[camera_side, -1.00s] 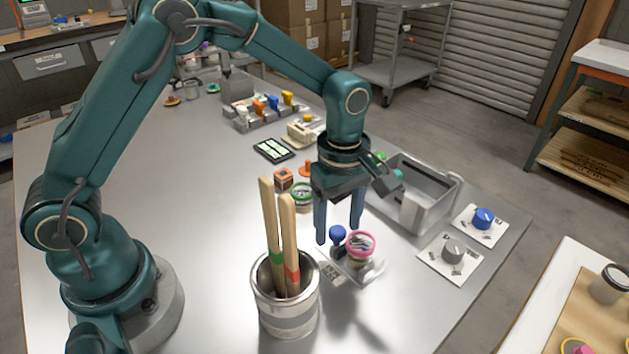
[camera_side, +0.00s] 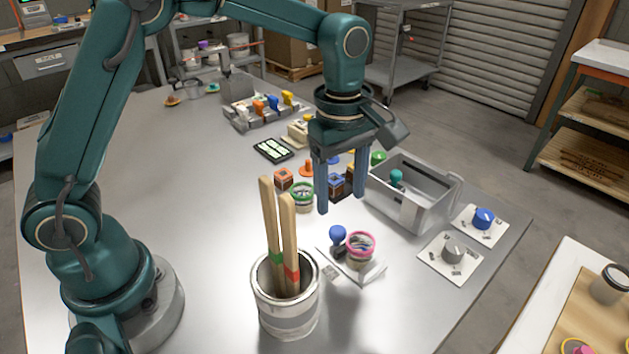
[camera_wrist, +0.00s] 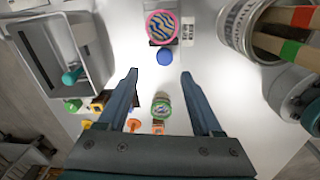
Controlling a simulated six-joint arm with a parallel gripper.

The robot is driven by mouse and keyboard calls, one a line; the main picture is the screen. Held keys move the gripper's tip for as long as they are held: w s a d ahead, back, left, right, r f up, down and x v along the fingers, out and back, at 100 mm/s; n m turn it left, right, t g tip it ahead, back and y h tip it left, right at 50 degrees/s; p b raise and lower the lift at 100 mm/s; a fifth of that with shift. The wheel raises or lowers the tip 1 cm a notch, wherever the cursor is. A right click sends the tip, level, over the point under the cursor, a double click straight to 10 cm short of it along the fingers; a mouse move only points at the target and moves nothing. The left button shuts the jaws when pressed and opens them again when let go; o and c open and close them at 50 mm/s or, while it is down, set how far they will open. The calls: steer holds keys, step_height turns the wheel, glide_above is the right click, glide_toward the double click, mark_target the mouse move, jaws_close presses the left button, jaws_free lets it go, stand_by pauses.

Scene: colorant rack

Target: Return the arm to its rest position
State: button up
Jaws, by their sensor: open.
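My gripper (camera_side: 342,205) is raised above the table and points down, its two fingers apart with nothing between them. In the wrist view my gripper (camera_wrist: 160,75) also shows open and empty. Below and in front of it, a small stand holds a pink-rimmed jar (camera_side: 360,246) with a blue-knobbed piece (camera_side: 338,236) beside it. In the wrist view the pink-rimmed jar (camera_wrist: 162,27) sits beyond the fingertips. A green-rimmed jar (camera_side: 301,194) stands on the table to the left of the fingers.
A can (camera_side: 287,315) with two tall wooden sticks stands at the front. A grey bin (camera_side: 433,200) is right of my gripper. The colorant rack (camera_side: 262,112) with colored knobs stands farther back. Two dial plates lie at the right edge. The table's left side is clear.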

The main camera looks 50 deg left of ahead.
steer(key=s+a+r+m+t, duration=0.35)
steer(key=s+r, duration=0.35)
steer(key=r, duration=0.3)
steer(key=s+a+f+m+t, duration=0.1)
steer(key=s+m, duration=0.3)
steer(key=m, duration=0.2)
steer(key=s+a+f+m, duration=0.1)
steer(key=s+f+m, duration=0.1)
steer(key=s+m, duration=0.2)
steer(key=shift+s+a+f+m+t, duration=0.25)
steer(key=shift+s+f+m+t, duration=0.1)
steer(key=shift+m, duration=0.8)
